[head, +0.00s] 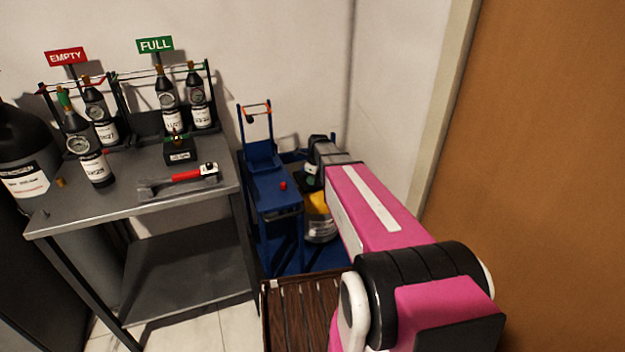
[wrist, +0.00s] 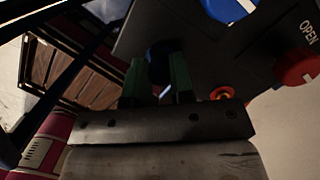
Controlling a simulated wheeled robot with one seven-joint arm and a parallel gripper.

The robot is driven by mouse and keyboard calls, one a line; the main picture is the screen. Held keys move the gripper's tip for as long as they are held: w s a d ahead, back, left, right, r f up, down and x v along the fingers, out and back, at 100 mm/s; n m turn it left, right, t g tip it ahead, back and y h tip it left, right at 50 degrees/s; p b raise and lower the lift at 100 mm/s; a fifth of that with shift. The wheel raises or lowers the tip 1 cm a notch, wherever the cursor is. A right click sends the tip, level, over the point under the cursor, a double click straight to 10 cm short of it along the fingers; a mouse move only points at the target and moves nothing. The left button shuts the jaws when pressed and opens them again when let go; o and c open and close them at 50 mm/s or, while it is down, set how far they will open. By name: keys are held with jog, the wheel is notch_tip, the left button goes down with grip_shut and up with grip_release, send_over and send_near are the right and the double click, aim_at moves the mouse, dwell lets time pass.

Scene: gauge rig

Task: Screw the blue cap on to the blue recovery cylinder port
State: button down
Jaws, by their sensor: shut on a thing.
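In the wrist view my gripper (wrist: 155,75) has its two green fingers closed on a dark blue round piece (wrist: 160,58), which looks like the blue cap. It is in shadow and lies at or against the dark panel (wrist: 205,50). I cannot tell whether it is seated on a port; the blue port itself is not visible. A blue knob (wrist: 228,8) is at the top of the panel.
A red knob (wrist: 298,65) beside the word OPEN and a small orange-red fitting (wrist: 222,93) are right of my fingers. The blue cart (head: 270,190) stands left of my arm. A grey bench (head: 130,195) holds gauged bottles and a red-handled tool (head: 188,175).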

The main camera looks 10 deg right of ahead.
jog(key=m, duration=0.4)
jog(key=shift+m+t+h, duration=0.3)
jog(key=shift+m, duration=0.1)
jog(key=c, duration=1.2)
grip_release()
